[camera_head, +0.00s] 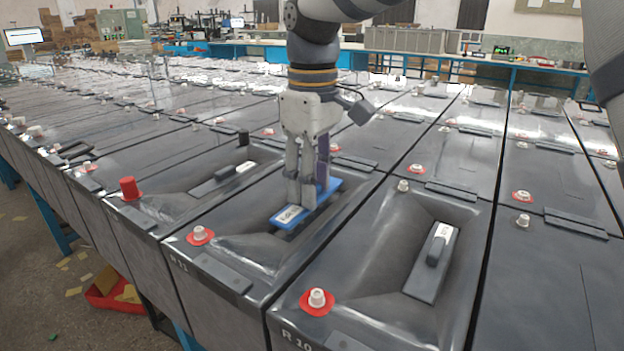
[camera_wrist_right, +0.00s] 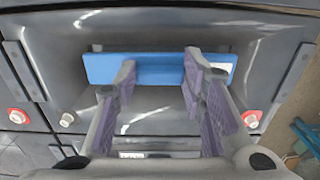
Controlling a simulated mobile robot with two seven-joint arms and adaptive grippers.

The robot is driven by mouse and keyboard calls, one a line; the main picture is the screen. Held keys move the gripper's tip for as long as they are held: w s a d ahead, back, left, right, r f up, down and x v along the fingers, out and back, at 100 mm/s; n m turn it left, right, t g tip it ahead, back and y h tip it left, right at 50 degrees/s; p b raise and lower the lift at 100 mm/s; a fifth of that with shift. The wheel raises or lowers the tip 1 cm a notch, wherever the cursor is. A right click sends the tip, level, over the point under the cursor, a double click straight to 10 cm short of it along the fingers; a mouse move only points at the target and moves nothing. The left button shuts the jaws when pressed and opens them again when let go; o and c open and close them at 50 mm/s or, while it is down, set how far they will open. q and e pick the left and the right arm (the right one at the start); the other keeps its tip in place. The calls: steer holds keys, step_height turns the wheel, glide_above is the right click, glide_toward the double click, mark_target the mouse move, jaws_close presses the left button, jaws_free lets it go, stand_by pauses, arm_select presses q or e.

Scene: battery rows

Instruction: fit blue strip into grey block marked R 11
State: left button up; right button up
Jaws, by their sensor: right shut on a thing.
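The blue strip (camera_head: 285,217) is a long bright blue bar with a white label at its near end. It lies across the hollow in the top of the grey block marked R 11 (camera_head: 205,265). My right gripper (camera_head: 302,203) points down and is shut on the strip's raised middle. In the right wrist view, the strip (camera_wrist_right: 110,68) runs left to right, with the fingers (camera_wrist_right: 160,75) on either side of its middle. The fingers hide part of the strip. I cannot tell whether it touches the bottom of the hollow. My left gripper is not in view.
Block R 10 (camera_head: 380,325), at the right, holds a grey strip (camera_head: 425,280) in its hollow. The block to the left has a red cap (camera_head: 130,188) and a grey strip (camera_head: 210,185). Red-ringed terminals (camera_head: 200,236) stick up near the blocks' corners.

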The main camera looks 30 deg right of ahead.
steer(key=shift+f, duration=0.9)
stand_by(1.2)
steer(key=o, duration=1.1)
steer(key=o, duration=0.5)
steer(key=shift+r, duration=3.5)
